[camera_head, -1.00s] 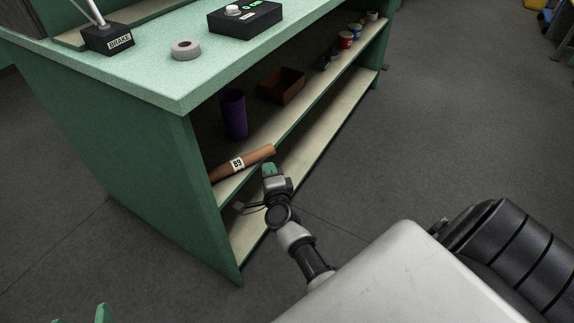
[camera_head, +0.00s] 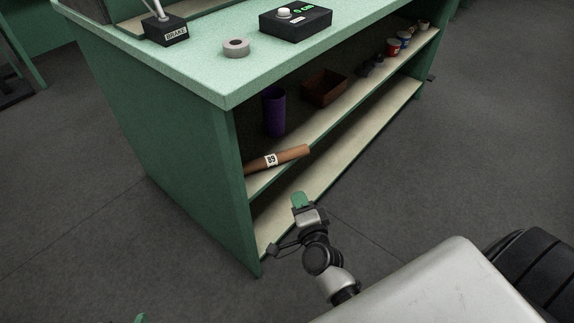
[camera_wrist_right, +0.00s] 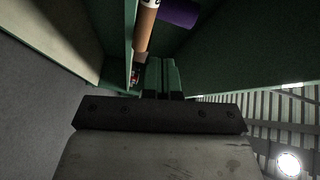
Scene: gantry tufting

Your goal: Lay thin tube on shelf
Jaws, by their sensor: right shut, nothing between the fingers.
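The thin tube (camera_head: 292,155) is brown with a white label reading 89. It lies on the upper shelf (camera_head: 330,124) of the green bench, near the shelf's left end and front edge. It also shows in the right wrist view (camera_wrist_right: 144,30), ahead of the fingers. My right gripper (camera_head: 298,200) has green fingers, is shut and empty, and is in front of the shelf, apart from the tube. In the right wrist view its fingers (camera_wrist_right: 163,76) are together. A green tip at the bottom left edge of the head view may be my left gripper (camera_head: 141,318); its fingers cannot be made out.
On the upper shelf are a purple cylinder (camera_head: 273,110), a brown bin (camera_head: 325,88) and several small cans (camera_head: 392,47). The benchtop (camera_head: 190,62) holds a brake lever box (camera_head: 166,31), a tape roll (camera_head: 236,47) and a black control box (camera_head: 295,24). The lower shelf (camera_head: 345,148) looks empty.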

